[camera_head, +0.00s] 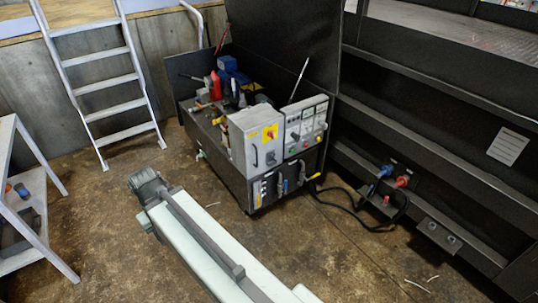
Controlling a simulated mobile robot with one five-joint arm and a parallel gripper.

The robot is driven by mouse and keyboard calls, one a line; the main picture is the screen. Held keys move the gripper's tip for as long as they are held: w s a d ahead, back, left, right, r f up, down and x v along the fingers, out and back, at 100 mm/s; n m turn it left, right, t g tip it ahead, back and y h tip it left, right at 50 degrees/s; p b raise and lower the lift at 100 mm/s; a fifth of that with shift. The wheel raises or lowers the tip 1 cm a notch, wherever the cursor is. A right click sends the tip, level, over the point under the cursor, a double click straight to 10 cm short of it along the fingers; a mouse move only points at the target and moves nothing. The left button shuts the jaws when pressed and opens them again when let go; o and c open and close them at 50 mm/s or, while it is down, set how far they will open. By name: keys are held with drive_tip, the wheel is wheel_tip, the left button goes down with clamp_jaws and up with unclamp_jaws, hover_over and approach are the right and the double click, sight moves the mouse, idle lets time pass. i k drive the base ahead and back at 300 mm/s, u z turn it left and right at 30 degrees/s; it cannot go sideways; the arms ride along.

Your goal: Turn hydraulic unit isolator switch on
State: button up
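The hydraulic unit (228,172) is a dark open-topped cabinet in the middle of the head view. A grey electrical box (242,146) is on its front, with a yellow and red patch (270,133) high on its face. A small dark switch or handle (255,157) is at the box's left front edge. Both are too small to read a switch position. A second panel (306,125) with several buttons and dials is to the right of the box.
A black compactor frame (430,130) fills the right. Black hoses (345,207) loop across the floor between unit and frame. Floor left of the unit is bare.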

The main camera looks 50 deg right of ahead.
sight(271, 133)
drive_tip(key=z, duration=1.35)
drive_tip(key=i, duration=1.5)
drive_tip(key=u, duration=0.05)
drive_tip(key=k, duration=1.1)
drive_tip(key=z, duration=0.25)
drive_tip(key=i, duration=1.05)
drive_tip(key=u, duration=0.25)
